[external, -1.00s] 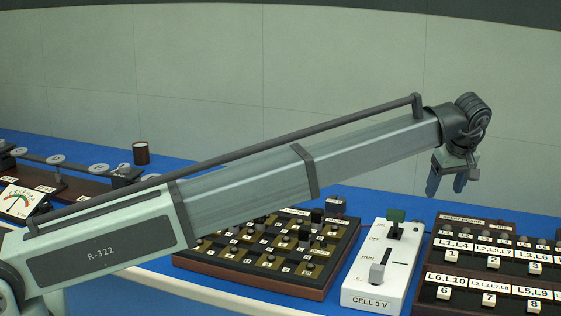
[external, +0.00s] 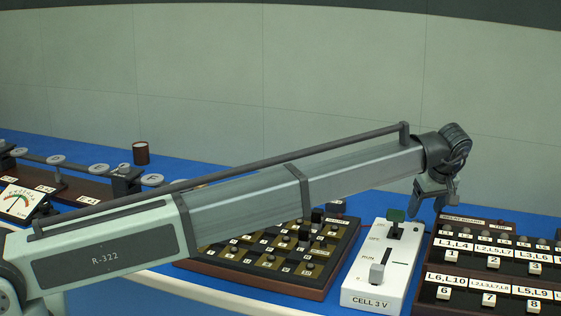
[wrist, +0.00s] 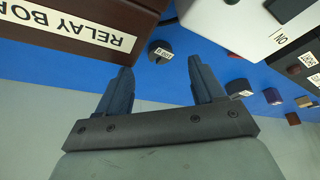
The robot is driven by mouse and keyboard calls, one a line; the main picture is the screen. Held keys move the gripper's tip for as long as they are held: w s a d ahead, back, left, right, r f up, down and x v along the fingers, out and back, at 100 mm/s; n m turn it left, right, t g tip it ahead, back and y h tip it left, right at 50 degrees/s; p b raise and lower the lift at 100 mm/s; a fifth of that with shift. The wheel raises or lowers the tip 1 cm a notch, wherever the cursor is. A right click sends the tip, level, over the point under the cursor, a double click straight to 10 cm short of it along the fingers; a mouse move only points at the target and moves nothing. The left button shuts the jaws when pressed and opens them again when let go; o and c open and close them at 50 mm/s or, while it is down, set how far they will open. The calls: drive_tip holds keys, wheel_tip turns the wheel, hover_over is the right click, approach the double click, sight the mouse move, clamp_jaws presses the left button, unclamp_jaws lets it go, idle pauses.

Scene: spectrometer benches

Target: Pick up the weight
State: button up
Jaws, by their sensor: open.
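In the wrist view a small dark round piece with a white label (wrist: 159,51) stands on the blue bench between the relay board and a white box. It looks like the weight, but its label is too small to read. My gripper (wrist: 160,70) is open and empty, with its two fingers apart and pointing towards this piece. The piece lies just beyond the fingertips in the picture, and nothing is between the fingers. In the external view my gripper (external: 429,203) hangs above the back of the bench, near the white box and relay board. I cannot make out the weight there.
The relay board (external: 433,262) is at right, beside the white CELL 3 V box (external: 372,300) with its switch. A board with several small blocks (external: 318,290) lies left of the box. A brown cup (external: 141,153) and a meter (external: 18,203) are far left.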

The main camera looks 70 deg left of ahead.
drive_tip(key=shift+x, duration=2.35)
drive_tip(key=shift+a, duration=0.2)
drive_tip(key=shift+c, duration=0.3)
drive_tip(key=c, duration=1.1)
drive_tip(key=shift+r, duration=0.1)
